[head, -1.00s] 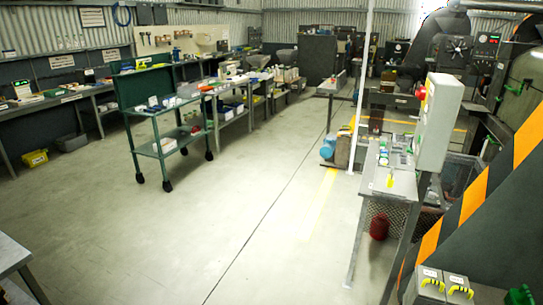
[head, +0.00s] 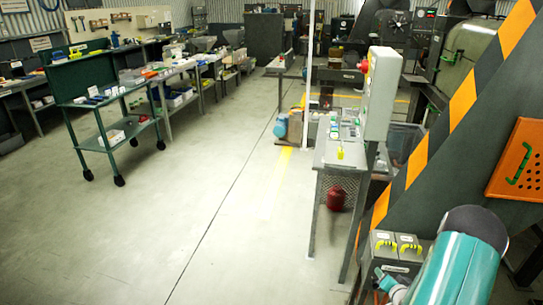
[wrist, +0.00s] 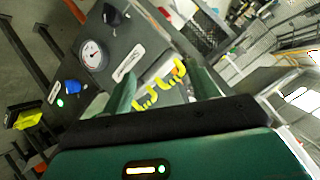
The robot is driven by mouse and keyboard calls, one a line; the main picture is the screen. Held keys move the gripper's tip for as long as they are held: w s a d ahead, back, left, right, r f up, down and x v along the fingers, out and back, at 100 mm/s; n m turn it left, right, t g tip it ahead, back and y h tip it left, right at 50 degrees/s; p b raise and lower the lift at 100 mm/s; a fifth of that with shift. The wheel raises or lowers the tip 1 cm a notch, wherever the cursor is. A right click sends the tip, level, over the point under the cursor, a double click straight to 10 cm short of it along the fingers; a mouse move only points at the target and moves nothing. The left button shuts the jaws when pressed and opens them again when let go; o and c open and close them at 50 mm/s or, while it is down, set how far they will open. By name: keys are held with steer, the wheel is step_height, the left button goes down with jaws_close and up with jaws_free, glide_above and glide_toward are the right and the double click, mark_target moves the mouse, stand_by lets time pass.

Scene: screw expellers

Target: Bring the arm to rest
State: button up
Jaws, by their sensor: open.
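My gripper (wrist: 162,78) shows in the wrist view with its two green fingers spread apart. Nothing is held between them. Beyond the fingers are grey boxes with yellow handles (wrist: 146,102); I cannot tell the exact distance, and no contact is visible. The same yellow-handled boxes (head: 396,256) stand at the lower right of the head view. A teal link of my arm rises beside them at the bottom right.
A green trolley (head: 107,104) stands at the left. A bench (head: 340,156) with a control box (head: 382,92) stands at centre right, above a red container (head: 336,198). A striped machine guard (head: 450,130) fills the right. The wrist view shows a gauge (wrist: 93,56). Open floor lies left of centre.

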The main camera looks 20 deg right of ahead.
steer(key=w+a+r+n+g, duration=0.15)
steer(key=w+a+r, duration=0.25)
steer(key=r, duration=0.5)
steer(key=w+a+r+n+g, duration=0.1)
steer(key=w+a+r+n, duration=0.15)
steer(key=r, duration=0.55)
steer(key=a+r+n, duration=0.2)
steer(key=a+r, duration=1)
steer(key=s+a+r+n+g+y, duration=0.1)
steer(key=s+a+r+n+y, duration=0.1)
steer(key=s+a+r, duration=0.4)
steer(key=s+a+r+n+g+y, duration=0.2)
steer(key=s+a+r, duration=0.4)
steer(key=s+a, duration=0.8)
steer(key=a+n, duration=0.1)
steer(key=a, duration=0.3)
steer(key=shift+n, duration=0.4)
